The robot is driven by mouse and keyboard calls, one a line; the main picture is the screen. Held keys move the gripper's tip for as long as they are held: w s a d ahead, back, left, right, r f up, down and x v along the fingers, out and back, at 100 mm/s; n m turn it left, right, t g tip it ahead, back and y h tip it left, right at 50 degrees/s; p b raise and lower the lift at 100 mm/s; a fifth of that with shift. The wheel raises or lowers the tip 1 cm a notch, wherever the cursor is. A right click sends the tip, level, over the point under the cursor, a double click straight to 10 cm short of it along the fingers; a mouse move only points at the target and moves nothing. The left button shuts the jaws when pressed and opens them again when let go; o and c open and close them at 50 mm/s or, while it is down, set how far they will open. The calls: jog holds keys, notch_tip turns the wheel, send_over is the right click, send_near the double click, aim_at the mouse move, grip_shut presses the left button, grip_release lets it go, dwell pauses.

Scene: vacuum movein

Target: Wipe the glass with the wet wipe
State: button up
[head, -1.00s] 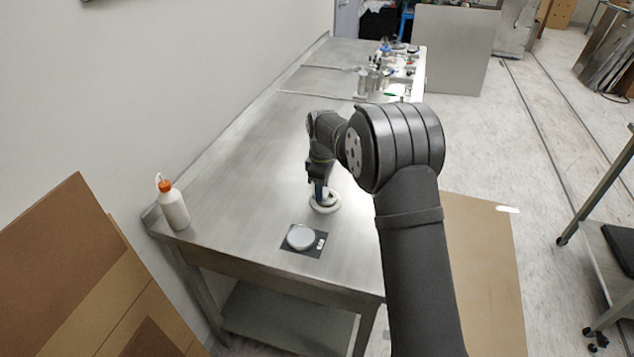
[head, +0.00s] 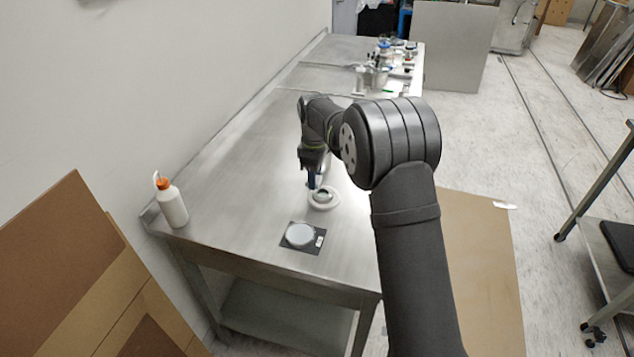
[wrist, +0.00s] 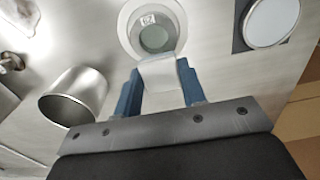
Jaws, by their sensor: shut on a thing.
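My gripper (wrist: 160,70) has two blue fingers shut on a folded white wipe (wrist: 159,74), which spans the gap between them. The glass (wrist: 154,38) is a round grey-green pane set in a white ring-shaped holder (wrist: 127,28), just beyond the wipe in the wrist view. The wipe overlaps the holder's near rim there; I cannot tell whether it touches. In the head view my gripper (head: 313,184) is at the left edge of the white holder (head: 323,205), low over the steel table. The wipe is hard to make out there.
A pale disc (head: 300,234) lies on a black square plate (head: 314,248) near the table's front edge. A white bottle with an orange cap (head: 171,204) stands at the left corner. A metal cup (wrist: 76,97) is left of my gripper in the wrist view. Several items crowd the far end.

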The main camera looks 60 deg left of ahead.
jog(key=shift+r, duration=2.55)
